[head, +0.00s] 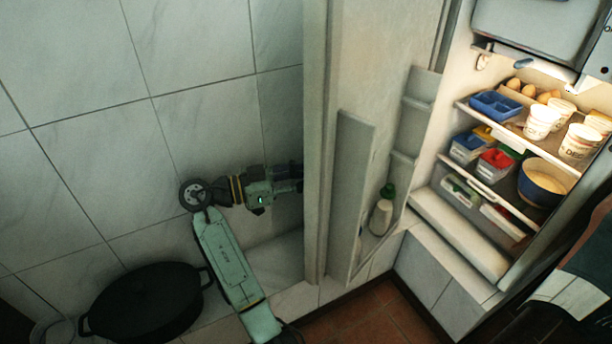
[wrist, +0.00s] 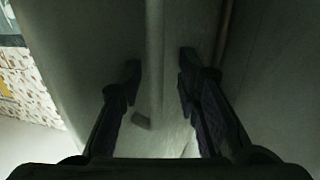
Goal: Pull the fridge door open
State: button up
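The fridge door (head: 376,70) stands wide open in the head view, its inner side with bins facing right and its edge toward me. The lit fridge interior (head: 455,225) shows at the right. My gripper (head: 285,182) is on the outer side of the door, at its left; the door edge hides the fingertips there. In the wrist view my gripper (wrist: 159,78) is open, one finger on each side of a vertical bar, the door handle (wrist: 155,55), in front of the door's outer face (wrist: 95,50). Gaps show between the fingers and the bar.
A dark lidded pot (head: 147,303) stands at the lower left, near my arm. A green-capped bottle (head: 382,212) sits in the door bin. The shelves hold eggs, white tubs (head: 541,122), boxes and a blue bowl (head: 543,184). A tiled wall (head: 80,130) lies behind my arm.

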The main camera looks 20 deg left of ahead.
jog(key=v, duration=1.2)
